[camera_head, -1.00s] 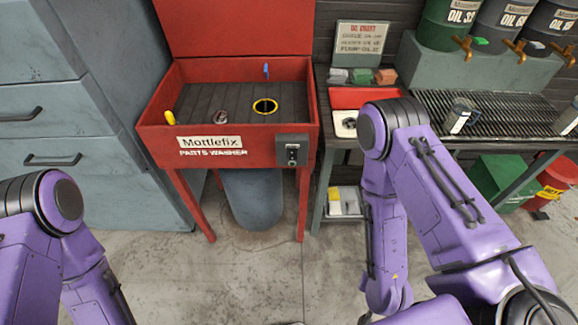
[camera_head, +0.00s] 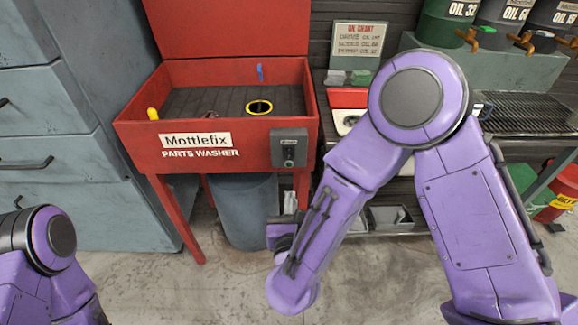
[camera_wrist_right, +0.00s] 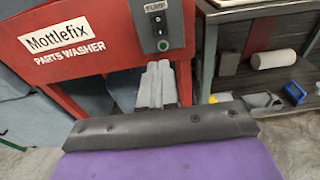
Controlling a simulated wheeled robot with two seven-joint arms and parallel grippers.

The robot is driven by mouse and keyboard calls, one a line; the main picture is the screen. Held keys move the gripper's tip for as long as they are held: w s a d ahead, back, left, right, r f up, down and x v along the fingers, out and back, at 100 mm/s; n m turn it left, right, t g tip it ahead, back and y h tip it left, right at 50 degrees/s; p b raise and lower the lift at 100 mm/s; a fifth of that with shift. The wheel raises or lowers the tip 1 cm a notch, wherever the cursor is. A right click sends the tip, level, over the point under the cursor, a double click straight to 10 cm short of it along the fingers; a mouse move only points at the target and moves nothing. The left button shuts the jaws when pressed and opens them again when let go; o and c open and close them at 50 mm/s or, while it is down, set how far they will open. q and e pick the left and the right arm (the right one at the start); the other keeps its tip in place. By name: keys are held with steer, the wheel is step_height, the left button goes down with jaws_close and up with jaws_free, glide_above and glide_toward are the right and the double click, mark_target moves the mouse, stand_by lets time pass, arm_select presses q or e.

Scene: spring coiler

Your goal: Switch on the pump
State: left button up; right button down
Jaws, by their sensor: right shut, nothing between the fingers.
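The red Mottlefix parts washer (camera_head: 140,135) stands at the left of centre in the head view. Its grey control box (camera_head: 289,147) is on the front panel at the right. In the right wrist view the control box (camera_wrist_right: 178,22) shows a label, a dark control and a green button (camera_wrist_right: 163,45) below it. My right gripper (camera_head: 290,200) is below the box. Its pale fingers (camera_wrist_right: 157,82) are together, empty, and apart from the box. My left gripper is out of view; only part of that arm shows at lower left.
A grey drum (camera_head: 240,205) stands under the washer. To the right is a workbench whose lower shelf (camera_wrist_right: 285,100) holds bins and a white roll (camera_wrist_right: 273,59). Grey cabinets (camera_head: 60,200) stand at the left. My right arm hides part of the bench.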

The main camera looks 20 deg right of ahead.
mark_target(289, 158)
steer(key=p+x, duration=0.2)
steer(key=x, duration=1.2)
steer(key=shift+f, duration=0.1)
